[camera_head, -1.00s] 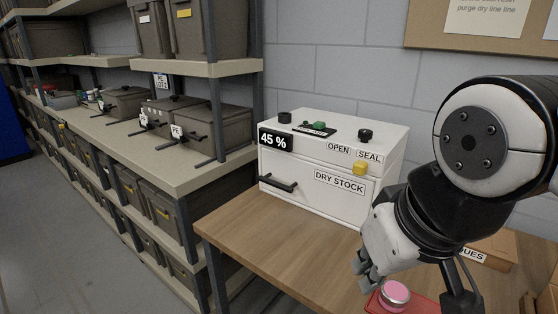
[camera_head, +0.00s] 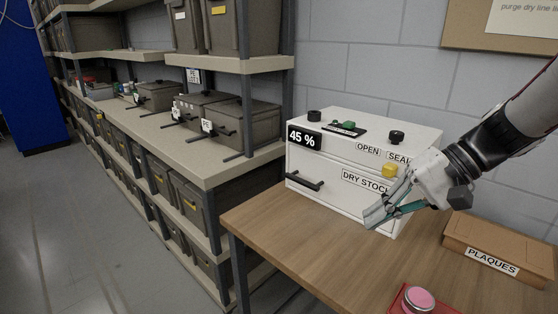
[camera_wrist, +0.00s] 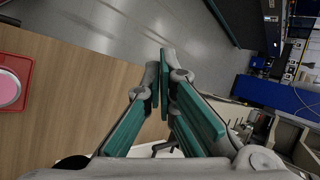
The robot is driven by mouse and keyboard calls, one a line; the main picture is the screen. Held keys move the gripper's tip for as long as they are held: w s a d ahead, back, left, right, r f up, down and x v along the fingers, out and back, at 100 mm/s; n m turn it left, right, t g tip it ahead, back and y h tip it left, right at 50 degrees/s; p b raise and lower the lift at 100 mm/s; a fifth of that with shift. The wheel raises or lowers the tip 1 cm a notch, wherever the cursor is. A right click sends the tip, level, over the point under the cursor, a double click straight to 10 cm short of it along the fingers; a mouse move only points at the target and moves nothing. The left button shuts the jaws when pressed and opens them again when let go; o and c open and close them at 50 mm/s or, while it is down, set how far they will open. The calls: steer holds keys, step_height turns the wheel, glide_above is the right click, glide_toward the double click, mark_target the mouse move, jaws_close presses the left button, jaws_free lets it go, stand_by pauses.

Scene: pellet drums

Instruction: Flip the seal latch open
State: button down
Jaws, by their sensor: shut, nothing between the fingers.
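The white dry stock box (camera_head: 330,200) stands on the wooden table, with a "45 %" display and a black front handle (camera_head: 305,180). The yellow seal latch (camera_head: 390,171) sits on its front near the right, below the "OPEN" and "SEAL" labels. My gripper (camera_head: 374,218) is in front of the box's lower right, below and slightly left of the latch, covering part of the "DRY STOCK" label. Its teal-padded fingers are shut and empty. In the wrist view the fingers (camera_wrist: 164,85) point over the table edge toward the floor; the latch is not visible there.
A cardboard "PLAQUES" box (camera_head: 500,250) lies at the table's right. A pink round button on a red base (camera_head: 420,298) is at the table's front, also in the wrist view (camera_wrist: 8,88). Shelving with grey bins (camera_head: 245,130) stands left. The table's front left (camera_head: 290,235) is clear.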

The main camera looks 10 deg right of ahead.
steer(key=w+d+f+m+t+y, duration=0.1)
steer(key=w+d+m+t+y, duration=0.35)
steer(key=d, duration=0.75)
steer(key=m+t+h, duration=0.1)
steer(key=t+h, duration=0.1)
steer(key=t, duration=0.5)
glide_toward(395, 171)
steer(key=v, duration=0.7)
steer(key=shift+f, duration=0.15)
steer(key=p+x, duration=0.2)
steer(key=x, duration=1.2)
steer(key=shift+p, duration=0.35)
steer(key=shift+w, duration=0.1)
